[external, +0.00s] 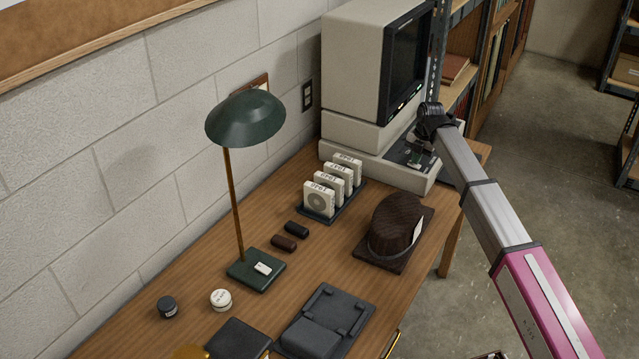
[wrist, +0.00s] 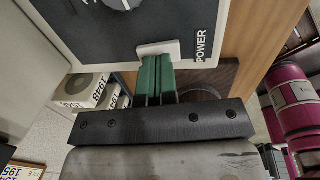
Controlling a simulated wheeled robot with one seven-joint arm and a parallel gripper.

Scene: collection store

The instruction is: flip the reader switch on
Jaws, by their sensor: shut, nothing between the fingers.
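The beige reader (external: 360,75), a boxy machine with a dark screen, stands at the far end of the desk. Its dark front panel (wrist: 90,30) fills the top of the wrist view. The panel carries a POWER label (wrist: 206,31) and, beside it, a white switch plate (wrist: 170,47). My gripper (wrist: 155,62) is shut and empty, with its green fingertips at the edge of this plate. They cover the switch lever, so I cannot tell its position or whether they touch it. In the external view, my gripper (external: 415,150) is at the reader's front base.
White labelled boxes (external: 320,198) stand in a rack left of the reader's front. A green lamp (external: 245,118) stands farther left. Shelving (external: 465,60) is behind the reader; open floor lies right.

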